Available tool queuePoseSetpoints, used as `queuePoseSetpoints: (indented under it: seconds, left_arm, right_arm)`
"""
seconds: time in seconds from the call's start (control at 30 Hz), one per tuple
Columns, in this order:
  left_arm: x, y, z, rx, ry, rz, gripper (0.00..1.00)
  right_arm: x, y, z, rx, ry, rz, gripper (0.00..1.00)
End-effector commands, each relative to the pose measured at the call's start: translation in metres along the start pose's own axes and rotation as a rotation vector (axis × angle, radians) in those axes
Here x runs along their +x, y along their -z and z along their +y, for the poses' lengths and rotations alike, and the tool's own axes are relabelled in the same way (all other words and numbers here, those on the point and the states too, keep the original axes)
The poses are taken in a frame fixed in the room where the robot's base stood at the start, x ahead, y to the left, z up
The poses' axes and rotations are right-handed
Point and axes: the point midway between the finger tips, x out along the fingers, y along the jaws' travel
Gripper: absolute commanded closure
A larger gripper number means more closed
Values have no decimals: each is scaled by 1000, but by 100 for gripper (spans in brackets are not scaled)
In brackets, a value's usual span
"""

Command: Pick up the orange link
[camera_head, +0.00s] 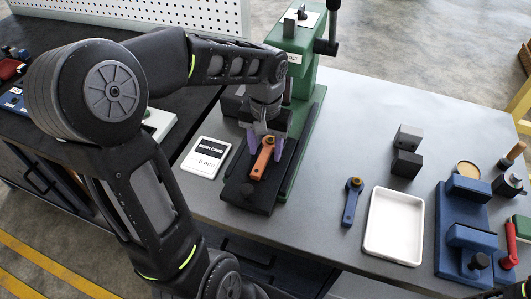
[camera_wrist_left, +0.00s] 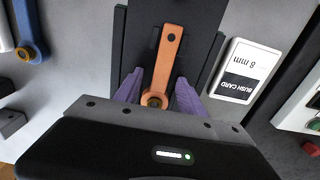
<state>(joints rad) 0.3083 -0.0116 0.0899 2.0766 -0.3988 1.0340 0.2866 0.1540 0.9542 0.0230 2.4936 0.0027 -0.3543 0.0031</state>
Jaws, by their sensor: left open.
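The orange link (camera_head: 262,158) lies on the black bed of the green press, with a brass-coloured bush at one end. It also shows in the left wrist view (camera_wrist_left: 166,62), its bush end between my fingers. My left gripper (camera_head: 266,143) is open, with purple fingertips on either side of the link's bush end. In the left wrist view the left gripper (camera_wrist_left: 158,92) shows gaps between both fingers and the link.
The green press (camera_head: 300,75) stands behind the link. A white bush card (camera_head: 205,157) lies to the left. A blue link (camera_head: 352,202), a white tray (camera_head: 394,226), dark blocks (camera_head: 407,162) and a blue fixture (camera_head: 463,205) are to the right. Bare grey table lies between.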

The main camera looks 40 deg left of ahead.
Motion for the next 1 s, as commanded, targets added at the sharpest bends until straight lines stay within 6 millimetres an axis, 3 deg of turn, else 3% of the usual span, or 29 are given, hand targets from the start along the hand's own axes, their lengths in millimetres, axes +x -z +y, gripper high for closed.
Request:
queuePoseSetpoints:
  seconds: [0.6,1.0]
  left_arm:
    - [0,0,0,0,0,0,100]
    - [0,0,0,0,0,0,100]
  right_arm:
    - [0,0,0,0,0,0,50]
    - [0,0,0,0,0,0,50]
